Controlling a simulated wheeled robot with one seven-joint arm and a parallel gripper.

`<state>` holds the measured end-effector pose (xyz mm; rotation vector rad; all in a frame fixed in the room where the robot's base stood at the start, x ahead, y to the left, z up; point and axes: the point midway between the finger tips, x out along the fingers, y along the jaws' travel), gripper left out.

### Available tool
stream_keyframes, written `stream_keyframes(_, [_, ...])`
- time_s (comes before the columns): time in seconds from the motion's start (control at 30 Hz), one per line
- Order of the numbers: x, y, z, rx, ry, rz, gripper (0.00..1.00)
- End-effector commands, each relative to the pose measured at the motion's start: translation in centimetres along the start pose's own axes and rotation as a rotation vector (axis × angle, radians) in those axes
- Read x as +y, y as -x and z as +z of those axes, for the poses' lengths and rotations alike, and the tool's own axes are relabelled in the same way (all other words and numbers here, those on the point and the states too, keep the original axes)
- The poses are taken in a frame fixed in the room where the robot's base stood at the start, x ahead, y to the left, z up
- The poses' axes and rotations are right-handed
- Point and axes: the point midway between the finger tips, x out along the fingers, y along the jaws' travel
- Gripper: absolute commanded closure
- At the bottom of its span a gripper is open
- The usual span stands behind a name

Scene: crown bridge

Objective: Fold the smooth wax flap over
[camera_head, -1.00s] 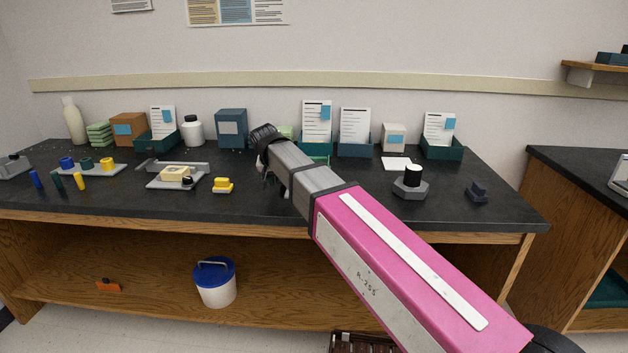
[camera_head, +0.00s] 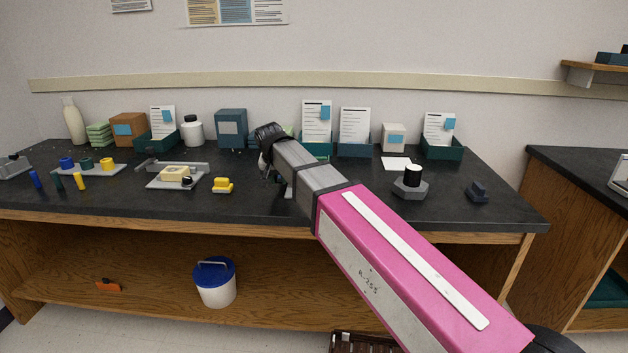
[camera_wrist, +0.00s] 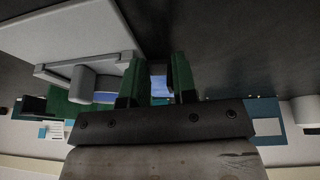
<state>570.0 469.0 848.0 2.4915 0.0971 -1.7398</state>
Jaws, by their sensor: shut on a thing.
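My gripper's green fingers (camera_wrist: 159,72) show in the wrist view. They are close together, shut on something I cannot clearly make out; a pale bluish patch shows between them. A light grey plate (camera_wrist: 75,25) with a grey cylinder (camera_wrist: 90,84) lies just left of the fingers. In the head view my arm reaches over the middle of the bench, and its wrist hides the fingertips and the work under them. I cannot pick out the smooth wax flap with certainty in either view. A cream block (camera_head: 175,174) sits on a grey plate (camera_head: 160,184) left of my arm.
A yellow piece (camera_head: 222,185) lies left of my arm. Card trays, boxes and bottles line the back of the black bench (camera_head: 330,208).

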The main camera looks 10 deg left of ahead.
Motion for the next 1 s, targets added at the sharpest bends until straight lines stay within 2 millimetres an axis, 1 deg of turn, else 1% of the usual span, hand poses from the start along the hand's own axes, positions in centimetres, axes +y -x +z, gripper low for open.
stream_keyframes(0.13, [0.14,0.34,-0.09,0.002,-0.028,-0.079,0.87])
stream_keyframes(0.4, [0.05,0.38,-0.15,0.002,-0.032,-0.094,0.87])
stream_keyframes(0.63, [0.5,0.8,-0.27,0.003,-0.08,-0.225,0.87])
stream_keyframes(0.9, [0.36,0.85,-0.37,0.002,-0.085,-0.24,0.87])
stream_keyframes(1.0, [0.69,0.95,-0.33,0.002,-0.101,-0.28,0.87])
